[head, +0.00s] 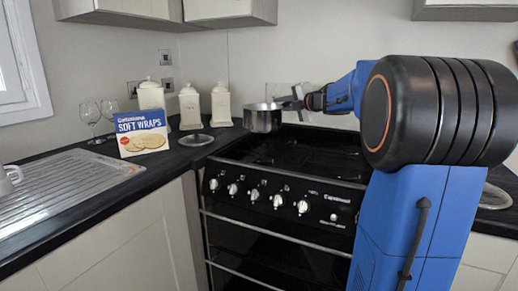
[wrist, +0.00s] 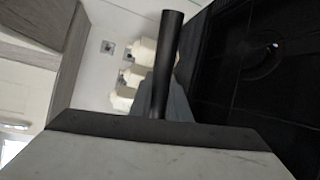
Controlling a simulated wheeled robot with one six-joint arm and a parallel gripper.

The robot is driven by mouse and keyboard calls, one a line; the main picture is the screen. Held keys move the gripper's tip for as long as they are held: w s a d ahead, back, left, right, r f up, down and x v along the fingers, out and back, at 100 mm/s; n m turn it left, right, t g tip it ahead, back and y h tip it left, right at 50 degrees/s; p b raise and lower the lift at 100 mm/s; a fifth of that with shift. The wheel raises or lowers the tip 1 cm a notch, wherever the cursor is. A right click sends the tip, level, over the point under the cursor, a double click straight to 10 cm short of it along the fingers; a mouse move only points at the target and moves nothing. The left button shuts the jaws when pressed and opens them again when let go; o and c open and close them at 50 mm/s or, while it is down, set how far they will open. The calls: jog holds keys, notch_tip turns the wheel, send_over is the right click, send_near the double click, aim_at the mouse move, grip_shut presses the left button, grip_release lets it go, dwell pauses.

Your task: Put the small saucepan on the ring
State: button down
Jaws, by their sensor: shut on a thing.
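The small saucepan (head: 262,118) is a grey metal pan, held roughly upright above the back left of the black hob. My gripper (head: 297,101) is at the pan's right side, shut on its handle. In the wrist view a dark handle (wrist: 168,50) stands up from my gripper (wrist: 163,103); the pan's body cannot be made out there. The hob (head: 300,155) lies below the pan, with a gap between them. A faint round ring (wrist: 262,60) shows on the black hob in the wrist view; the rings are hard to make out in the head view.
Cream canisters (head: 190,105) stand on the counter left of the hob. A soft wraps box (head: 141,132), two wine glasses (head: 90,115) and a round lid-like item (head: 196,140) are nearby. A metal draining board (head: 65,180) lies far left. The hob top looks clear.

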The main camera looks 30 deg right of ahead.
notch_tip(320, 180, down, 10)
jog(key=shift+w+d+r, duration=0.25)
jog(key=shift+w, duration=0.1)
dwell(0.4)
jog(key=shift+f, duration=0.15)
jog(key=c, duration=1.7)
grip_release()
jog(key=shift+o, duration=0.2)
